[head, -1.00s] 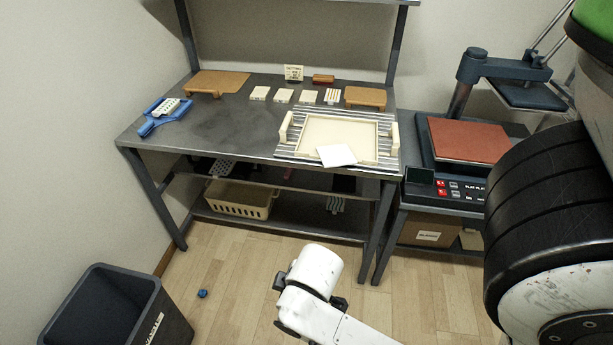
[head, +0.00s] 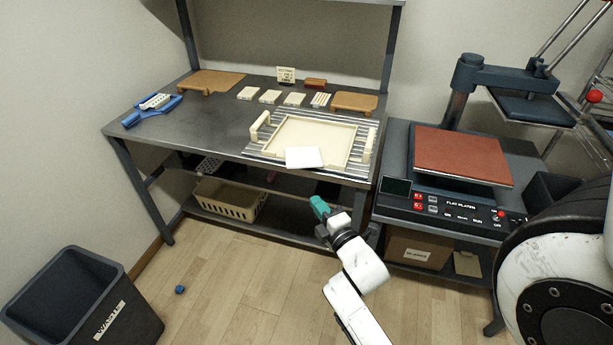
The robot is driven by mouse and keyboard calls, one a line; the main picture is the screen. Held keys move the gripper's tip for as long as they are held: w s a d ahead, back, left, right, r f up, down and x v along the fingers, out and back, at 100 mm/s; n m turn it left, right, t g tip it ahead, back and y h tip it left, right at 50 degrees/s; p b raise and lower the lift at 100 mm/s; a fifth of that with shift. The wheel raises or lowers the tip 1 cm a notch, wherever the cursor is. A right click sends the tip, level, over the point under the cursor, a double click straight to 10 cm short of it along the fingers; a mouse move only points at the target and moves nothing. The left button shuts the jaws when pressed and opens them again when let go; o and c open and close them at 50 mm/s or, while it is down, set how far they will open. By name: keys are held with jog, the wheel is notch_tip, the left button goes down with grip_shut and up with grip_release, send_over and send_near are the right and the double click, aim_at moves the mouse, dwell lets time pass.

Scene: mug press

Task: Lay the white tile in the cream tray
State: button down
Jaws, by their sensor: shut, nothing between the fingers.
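The white tile (head: 304,158) lies at the front of the cream tray (head: 345,138), a little left of its middle. It covers part of the tray's front rim and reaches past it towards the table's front edge, rather than lying flat inside. Whether it is tilted is hard to tell. My gripper (head: 319,206), with teal fingers, is shut and empty. In the picture it is below the tile, in front of the table's edge and apart from tile and tray.
The tray sits on a ribbed metal plate (head: 252,152) between cream side blocks. Small pale tiles (head: 270,97) and wooden stands (head: 354,102) are behind it. A press with a red platen (head: 460,155) stands right. A waste bin (head: 82,300) is front left. The table's left middle is clear.

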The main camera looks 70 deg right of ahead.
aim_at(308, 167)
jog(key=shift+s+d+p+x, duration=0.3)
jog(key=shift+p+x, duration=0.5)
jog(key=shift+x, duration=1.2)
jog(key=shift+s+d+p+x, duration=0.3)
jog(key=shift+p+x, duration=0.45)
jog(key=shift+x, duration=1.25)
jog(key=shift+s+d+p+x, duration=0.3)
jog(key=shift+p+x, duration=0.5)
jog(key=shift+x, duration=1.2)
jog(key=d, duration=0.2)
jog(key=shift+w+d, duration=0.15)
jog(key=shift+d, duration=0.4)
